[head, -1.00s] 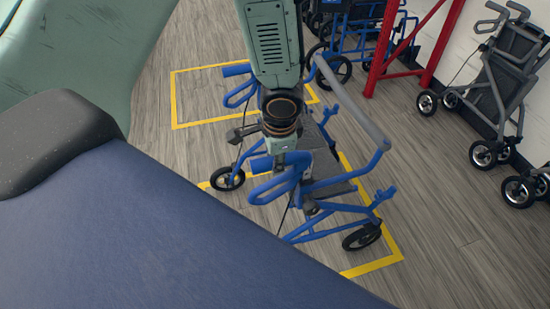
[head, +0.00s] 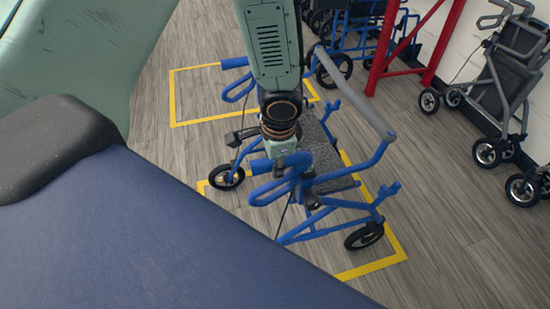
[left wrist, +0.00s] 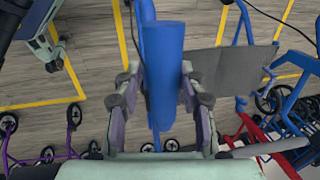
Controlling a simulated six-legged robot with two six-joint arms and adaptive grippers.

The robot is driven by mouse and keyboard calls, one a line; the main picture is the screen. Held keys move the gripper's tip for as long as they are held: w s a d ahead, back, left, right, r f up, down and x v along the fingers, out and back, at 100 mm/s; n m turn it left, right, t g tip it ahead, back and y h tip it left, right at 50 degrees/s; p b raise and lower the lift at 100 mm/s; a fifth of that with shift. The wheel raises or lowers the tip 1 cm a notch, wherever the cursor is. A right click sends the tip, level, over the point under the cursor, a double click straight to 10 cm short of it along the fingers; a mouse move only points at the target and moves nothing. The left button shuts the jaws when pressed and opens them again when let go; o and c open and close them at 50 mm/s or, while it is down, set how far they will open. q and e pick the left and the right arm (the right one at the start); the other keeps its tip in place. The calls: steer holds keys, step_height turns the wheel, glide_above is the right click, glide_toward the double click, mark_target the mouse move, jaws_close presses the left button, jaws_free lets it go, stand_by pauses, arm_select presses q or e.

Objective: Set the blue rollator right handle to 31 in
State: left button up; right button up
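The blue rollator (head: 338,204) stands upright on the floor in the head view, with a dark seat and a grey-padded bar. It has two blue handles: a far one (head: 235,63) and a near one (head: 262,167). My left gripper (head: 284,158) is at the near handle, and its fingers are largely hidden in the head view. In the left wrist view a blue handle grip (left wrist: 163,55) lies between the two fingers of my left gripper (left wrist: 160,75). The fingers are close along both sides; whether they press on it is unclear.
Yellow floor lines (head: 372,268) frame the rollator. A red frame (head: 412,45) and a blue wheeled frame (head: 350,40) stand behind it. Grey folded walkers (head: 512,75) stand by the wall at right. A purple wheeled frame (left wrist: 45,158) shows in the left wrist view.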

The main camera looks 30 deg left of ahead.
arm_select(q)
steer(key=shift+o, duration=1.1)
steer(key=shift+w, duration=0.15)
steer(key=shift+r, duration=0.15)
steer(key=shift+r, duration=0.1)
steer(key=shift+r, duration=0.55)
step_height(320, 180, up, 10)
steer(key=s+d, duration=0.1)
steer(key=shift+s+d+r, duration=0.25)
steer(key=shift+s+d, duration=0.05)
steer(key=shift+d, duration=0.1)
